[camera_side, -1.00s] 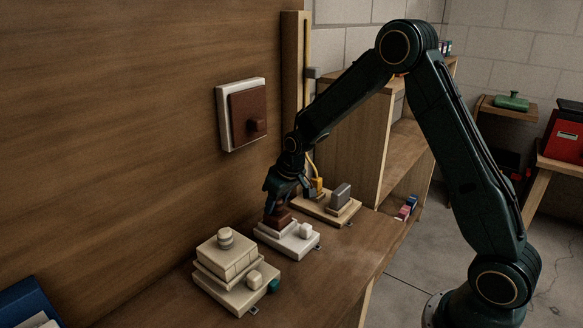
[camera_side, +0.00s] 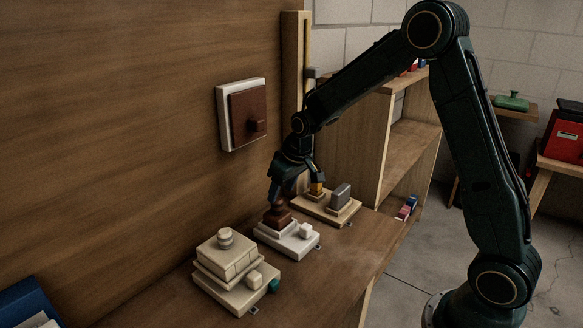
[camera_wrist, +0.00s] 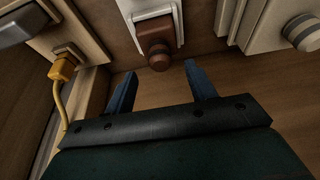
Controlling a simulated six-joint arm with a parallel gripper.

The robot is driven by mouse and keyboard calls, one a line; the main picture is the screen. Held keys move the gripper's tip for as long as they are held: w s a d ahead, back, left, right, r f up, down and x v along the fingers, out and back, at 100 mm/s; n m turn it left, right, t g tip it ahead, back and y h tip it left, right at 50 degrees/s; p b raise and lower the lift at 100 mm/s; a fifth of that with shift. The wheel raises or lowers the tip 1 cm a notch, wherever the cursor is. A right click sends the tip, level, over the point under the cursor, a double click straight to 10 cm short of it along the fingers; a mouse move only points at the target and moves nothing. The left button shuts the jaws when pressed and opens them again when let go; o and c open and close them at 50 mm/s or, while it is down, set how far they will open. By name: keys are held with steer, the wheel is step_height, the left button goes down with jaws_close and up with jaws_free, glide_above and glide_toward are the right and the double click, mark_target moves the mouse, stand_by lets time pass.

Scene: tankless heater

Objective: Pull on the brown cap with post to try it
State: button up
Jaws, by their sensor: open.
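The brown cap with post (camera_side: 278,217) sits on a white base (camera_side: 291,240) on the bench. In the wrist view the brown cap (camera_wrist: 159,36) shows its round post end (camera_wrist: 160,60) toward me, and it is seated on the white base (camera_wrist: 152,10). My gripper (camera_side: 294,190) is open and empty, just above the cap in the side view. In the wrist view its two fingers (camera_wrist: 161,84) stand apart, with the post beyond their tips and roughly between them. They do not appear to touch it.
A cream stacked block unit (camera_side: 232,268) stands left of the white base. A wooden base (camera_side: 316,205) with a yellow plug and grey block stands behind it. A white panel with a brown plate (camera_side: 246,117) is on the wall. The bench front is clear.

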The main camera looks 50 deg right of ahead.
steer(key=v, duration=0.8)
steer(key=shift+r, duration=0.25)
steer(key=shift+s, duration=0.1)
steer(key=s+a+r, duration=0.2)
steer(key=s+r, duration=0.2)
steer(key=s, duration=0.3)
steer(key=s+a+r, duration=0.3)
steer(key=s+r, duration=0.1)
steer(key=s, duration=0.2)
steer(key=s+a+t, duration=0.1)
steer(key=s+a, duration=0.1)
steer(key=s, duration=1.3)
steer(key=shift+f+t, duration=0.25)
steer(key=shift+t, duration=0.05)
